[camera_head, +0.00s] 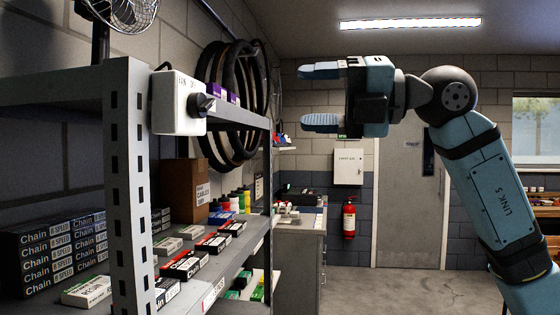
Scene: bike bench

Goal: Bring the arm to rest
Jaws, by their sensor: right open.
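My right gripper (320,96) is raised at the end of my blue right arm (497,190), which comes in from the lower right. Its two blue-tipped fingers point left and are wide apart, with nothing between them. It is in the air, to the right of the shelf's white switch box (178,103) and apart from it. My left gripper does not show.
A grey metal shelf (130,190) fills the left, bearing chain boxes (50,252), a cardboard box (185,190) and small bottles. Black tyres (215,145) hang behind it. A fire extinguisher (349,218) and grey door (405,200) are farther back. The floor there is clear.

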